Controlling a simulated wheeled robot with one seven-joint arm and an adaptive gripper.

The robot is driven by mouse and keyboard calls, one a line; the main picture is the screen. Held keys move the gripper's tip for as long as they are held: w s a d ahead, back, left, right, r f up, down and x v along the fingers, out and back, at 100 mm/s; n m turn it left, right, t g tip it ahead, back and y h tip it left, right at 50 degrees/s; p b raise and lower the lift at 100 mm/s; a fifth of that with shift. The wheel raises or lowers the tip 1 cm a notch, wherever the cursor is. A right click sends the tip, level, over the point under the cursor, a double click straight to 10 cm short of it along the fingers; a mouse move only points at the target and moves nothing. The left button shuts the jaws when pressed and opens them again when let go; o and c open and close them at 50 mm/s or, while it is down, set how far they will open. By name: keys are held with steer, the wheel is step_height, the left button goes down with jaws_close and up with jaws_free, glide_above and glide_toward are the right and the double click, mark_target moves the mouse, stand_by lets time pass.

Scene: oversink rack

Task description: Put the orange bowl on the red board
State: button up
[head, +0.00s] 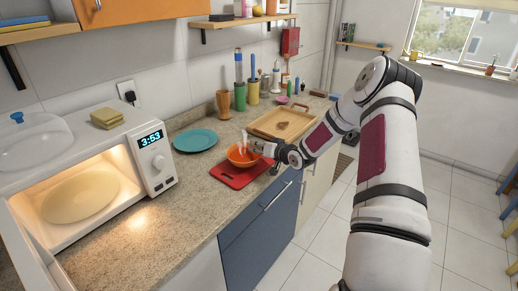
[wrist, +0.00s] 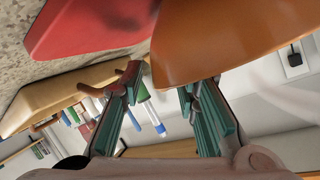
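The orange bowl (head: 238,156) is upright over the back part of the red board (head: 238,177) on the counter. It looks seated on the board, though its base is hard to see. My gripper (head: 254,146) is at the bowl's right rim. In the wrist view, the bowl (wrist: 235,40) fills the upper right, and the red board (wrist: 85,25) shows at the upper left. My gripper (wrist: 160,85) has its fingers spread, with background visible between them. The bowl's edge is just beyond the right finger; contact is unclear.
A teal plate (head: 195,140) lies left of the board, and a wooden tray (head: 262,124) lies behind it. A wooden cup (head: 224,104) and utensil holders stand along the wall. An open, lit microwave (head: 120,150) stands at the left. Bare counter (head: 195,205) lies in front.

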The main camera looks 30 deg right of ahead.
steer(key=shift+r, duration=0.15)
steer(key=a+v, duration=0.1)
steer(key=v, duration=1.1)
steer(key=s+a+r+n+g+h, duration=0.2)
steer(key=s+a+r+g, duration=0.15)
steer(key=a+r, duration=0.4)
steer(key=s+a+r+n+g+h, duration=0.25)
steer(key=s+a+r, duration=0.2)
steer(key=r, duration=0.55)
steer(key=s+a+r+y, duration=0.1)
steer(key=s+a+r, duration=0.1)
steer(key=s+a, duration=0.3)
steer(key=s+a+r+g+y, duration=0.1)
steer(key=s+a, duration=0.4)
steer(key=s, duration=0.6)
steer(key=s+a+r+g+y, duration=0.1)
steer(key=s+a+r, duration=0.3)
steer(key=s, duration=0.4)
steer(key=shift+s+a+p, duration=0.25)
steer(key=shift+a+p, duration=0.2)
steer(key=shift+a+n+y, duration=0.1)
steer(key=shift+n+y, duration=0.15)
